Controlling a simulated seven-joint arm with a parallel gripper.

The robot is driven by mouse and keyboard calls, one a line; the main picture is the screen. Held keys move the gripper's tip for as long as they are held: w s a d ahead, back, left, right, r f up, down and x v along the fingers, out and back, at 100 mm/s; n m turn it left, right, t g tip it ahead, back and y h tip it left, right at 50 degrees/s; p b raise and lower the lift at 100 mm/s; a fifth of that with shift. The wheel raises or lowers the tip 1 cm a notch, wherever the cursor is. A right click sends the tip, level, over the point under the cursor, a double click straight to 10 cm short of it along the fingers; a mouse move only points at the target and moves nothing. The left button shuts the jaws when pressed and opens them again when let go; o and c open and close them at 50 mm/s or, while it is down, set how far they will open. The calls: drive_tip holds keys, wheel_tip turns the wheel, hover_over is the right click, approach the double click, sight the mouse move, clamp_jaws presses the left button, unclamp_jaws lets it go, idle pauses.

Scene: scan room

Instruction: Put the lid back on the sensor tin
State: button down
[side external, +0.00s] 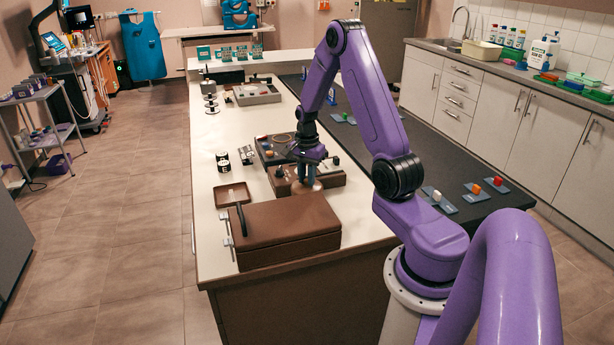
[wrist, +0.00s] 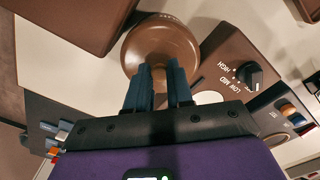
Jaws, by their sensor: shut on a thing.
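My gripper (side external: 306,180) points down over the white counter, low among the brown units. In the wrist view its two blue-grey fingers (wrist: 163,85) are closed at a round brown piece with a raised centre, which I take to be the lid (wrist: 160,38). There is faint lettering on its far rim. A pale round shape (wrist: 207,98) shows partly behind the right finger; I cannot tell whether it belongs to the sensor tin. The tin is not clearly visible in either view, and whether the lid touches anything below is hidden.
A brown control box with a black dial (wrist: 249,75) stands close to the right of the fingers. The counter's left strip is mostly clear.

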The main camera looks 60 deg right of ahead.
drive_tip(key=shift+c, duration=2.2)
unclamp_jaws()
drive_tip(key=shift+r, duration=2.5)
drive_tip(key=shift+c, duration=0.3)
clamp_jaws()
